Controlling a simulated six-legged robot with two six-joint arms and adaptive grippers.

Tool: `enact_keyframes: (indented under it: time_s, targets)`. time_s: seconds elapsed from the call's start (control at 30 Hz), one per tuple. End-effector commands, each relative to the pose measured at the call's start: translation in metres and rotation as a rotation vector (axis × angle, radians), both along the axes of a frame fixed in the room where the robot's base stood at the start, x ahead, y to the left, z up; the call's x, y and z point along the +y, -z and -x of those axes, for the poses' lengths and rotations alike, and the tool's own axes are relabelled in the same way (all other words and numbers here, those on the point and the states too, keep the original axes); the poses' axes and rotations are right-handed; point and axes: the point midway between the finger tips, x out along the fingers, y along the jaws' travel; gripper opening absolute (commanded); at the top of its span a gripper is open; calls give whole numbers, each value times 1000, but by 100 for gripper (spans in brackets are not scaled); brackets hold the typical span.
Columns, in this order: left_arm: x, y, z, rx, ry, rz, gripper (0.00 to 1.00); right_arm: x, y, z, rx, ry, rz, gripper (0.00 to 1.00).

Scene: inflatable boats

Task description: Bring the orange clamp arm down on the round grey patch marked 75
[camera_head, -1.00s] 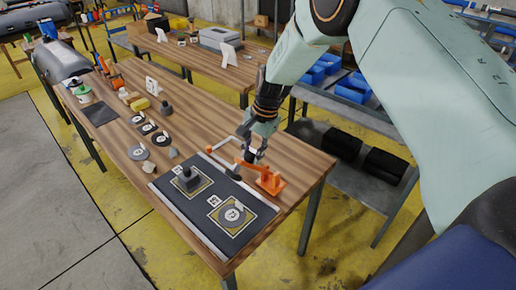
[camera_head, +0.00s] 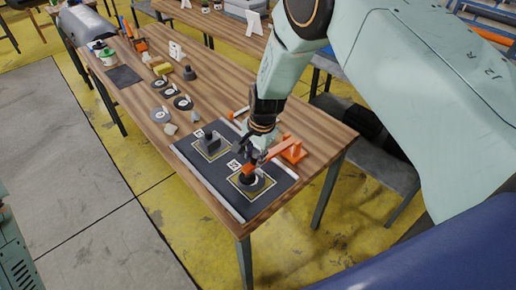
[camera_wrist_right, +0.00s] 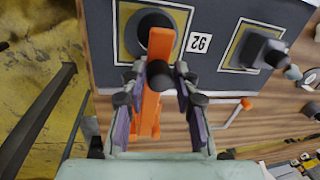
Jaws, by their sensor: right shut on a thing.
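The orange clamp (camera_head: 293,150) stands at the right end of the black mat (camera_head: 205,185). Its orange arm (camera_wrist_right: 158,45) reaches out low over the near yellow-framed square, and its tip is above a dark round shape (camera_wrist_right: 143,25) there. My left gripper is not in view.
A second framed square with a dark grey block (camera_head: 210,143) lies beside it on the mat. Loose round discs (camera_head: 160,115), a yellow block (camera_head: 189,74) and a dark knobbed piece (camera_head: 189,73) lie farther back. A white-and-orange rod (camera_head: 238,113) lies behind the mat.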

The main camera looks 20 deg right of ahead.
Motion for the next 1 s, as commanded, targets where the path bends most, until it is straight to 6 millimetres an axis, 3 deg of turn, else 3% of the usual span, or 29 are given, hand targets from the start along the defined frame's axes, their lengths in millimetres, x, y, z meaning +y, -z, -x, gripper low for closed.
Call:
enact_keyframes:
  time_s: [0.67,0.7,0.9,1.0]
  targets:
    - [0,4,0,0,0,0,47,6,7,-1,-8,2,-2,0]
    - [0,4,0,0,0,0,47,6,7,-2,-8,1,-2,33]
    - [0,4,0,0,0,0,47,5,7,-1,-8,0,-1,50]
    - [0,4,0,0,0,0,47,5,7,-1,-7,0,0,50]
